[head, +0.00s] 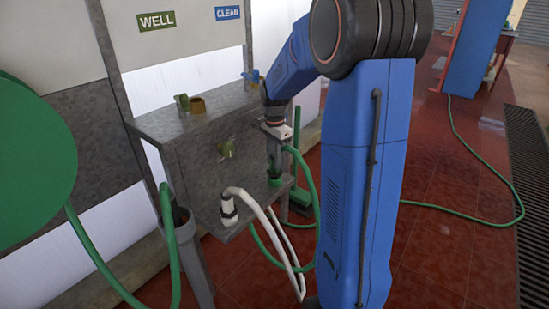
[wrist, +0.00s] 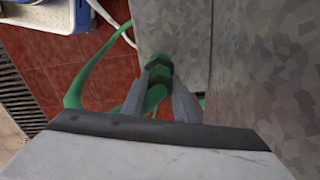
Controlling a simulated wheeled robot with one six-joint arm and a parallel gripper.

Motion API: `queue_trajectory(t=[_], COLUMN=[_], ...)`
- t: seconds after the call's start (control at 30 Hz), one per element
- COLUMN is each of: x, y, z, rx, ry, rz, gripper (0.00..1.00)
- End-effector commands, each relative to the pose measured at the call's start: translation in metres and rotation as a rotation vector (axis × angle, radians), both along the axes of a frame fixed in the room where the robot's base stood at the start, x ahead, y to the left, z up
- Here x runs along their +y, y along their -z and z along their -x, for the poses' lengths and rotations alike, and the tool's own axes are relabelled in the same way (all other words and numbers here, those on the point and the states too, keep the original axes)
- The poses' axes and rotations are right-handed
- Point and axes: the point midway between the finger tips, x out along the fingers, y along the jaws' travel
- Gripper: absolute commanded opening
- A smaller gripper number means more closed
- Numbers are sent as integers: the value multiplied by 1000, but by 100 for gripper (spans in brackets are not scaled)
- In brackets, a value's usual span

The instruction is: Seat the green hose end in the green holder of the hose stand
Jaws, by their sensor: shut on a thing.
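The green hose end (wrist: 158,68) with dark bands sits between the two fingers of my gripper (wrist: 165,98) in the wrist view. My gripper is shut on it. In the head view my gripper (head: 277,134) is beside the grey hose stand (head: 185,150), above its low shelf. The green hose (head: 308,172) hangs in a loop from the gripper. The hose end itself is mostly hidden by the gripper in the head view.
A white hose (head: 236,192) stands in a dark holder on the shelf's near corner. Several taps and fittings (head: 197,105) are on the stand's top. A second green hose (head: 174,240) rises at the left beside a grey post. Red tiled floor (head: 440,235) is mostly open at the right.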

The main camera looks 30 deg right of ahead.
Motion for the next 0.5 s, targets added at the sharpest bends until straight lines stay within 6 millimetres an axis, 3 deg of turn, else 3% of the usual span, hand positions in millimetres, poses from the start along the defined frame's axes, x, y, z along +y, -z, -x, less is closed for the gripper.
queue_trajectory(t=[0.5], x=[0], y=[5], z=[0], rx=[0], ry=[0], rz=[0], gripper=[5])
